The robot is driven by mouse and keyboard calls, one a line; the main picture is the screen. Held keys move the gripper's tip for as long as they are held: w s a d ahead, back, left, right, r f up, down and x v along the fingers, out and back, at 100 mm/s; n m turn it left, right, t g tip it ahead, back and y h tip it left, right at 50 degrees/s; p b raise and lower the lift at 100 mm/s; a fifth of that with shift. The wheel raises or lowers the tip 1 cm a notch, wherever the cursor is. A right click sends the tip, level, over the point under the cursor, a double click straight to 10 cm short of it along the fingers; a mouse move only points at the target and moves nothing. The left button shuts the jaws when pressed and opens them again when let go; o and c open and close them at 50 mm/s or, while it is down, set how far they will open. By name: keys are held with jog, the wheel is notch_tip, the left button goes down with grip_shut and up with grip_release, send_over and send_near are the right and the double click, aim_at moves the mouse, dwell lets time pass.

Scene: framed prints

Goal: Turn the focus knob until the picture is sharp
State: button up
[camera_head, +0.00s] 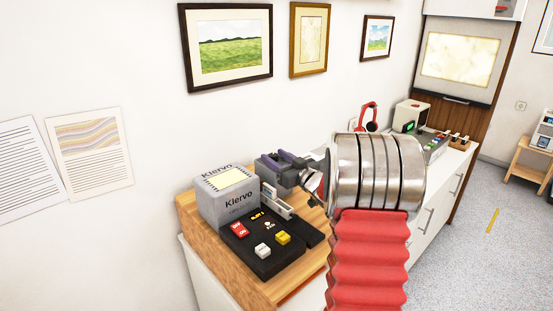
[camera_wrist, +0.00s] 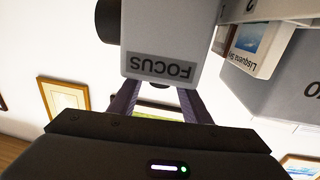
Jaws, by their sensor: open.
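A grey block with an upside-down FOCUS label (camera_wrist: 161,67) fills the upper middle of the wrist view. A dark round part (camera_wrist: 109,18), possibly the knob, sticks out at its left. I cannot make out the knob in the head view. The grey Kiervo projector (camera_head: 226,204) stands on a wooden block, with a pale lit top. My gripper (camera_head: 278,162) is open just behind and right of it; its purple fingers (camera_wrist: 158,92) reach toward the FOCUS block, and I cannot tell whether they touch it. The screen (camera_head: 460,60) at the back shows a blurred yellowish picture.
A black panel (camera_head: 265,248) with red, white and yellow buttons lies in front of the projector. A slide (camera_head: 277,204) with a small picture sits beside it. Red headphones (camera_head: 369,115) and another device (camera_head: 411,116) stand farther along the counter. Framed prints hang above.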

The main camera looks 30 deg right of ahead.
jog(key=shift+c, duration=0.2)
jog(key=c, duration=1)
jog(key=shift+d+n+y, duration=0.15)
jog(key=shift+n+y, duration=0.45)
jog(key=shift+y, duration=0.4)
jog(key=shift+w+d+f+n+g+y, duration=0.15)
jog(key=shift+n+g+y, duration=0.25)
jog(key=shift+n+y, duration=0.65)
jog(key=shift+s+d+r+n+g+y, duration=0.1)
jog(key=shift+n+g+y, duration=0.45)
jog(key=shift+y, duration=0.9)
jog(key=shift+w+d+n+g+y, duration=0.15)
jog(key=shift+n+g+y, duration=0.95)
jog(key=shift+y, duration=0.3)
jog(key=shift+w+d+n+g+y, duration=0.1)
jog(key=shift+n+g+y, duration=0.75)
jog(key=shift+n+y, duration=0.45)
jog(key=shift+n+g+y, duration=0.4)
jog(key=shift+g+y, duration=0.2)
jog(key=o, duration=1)
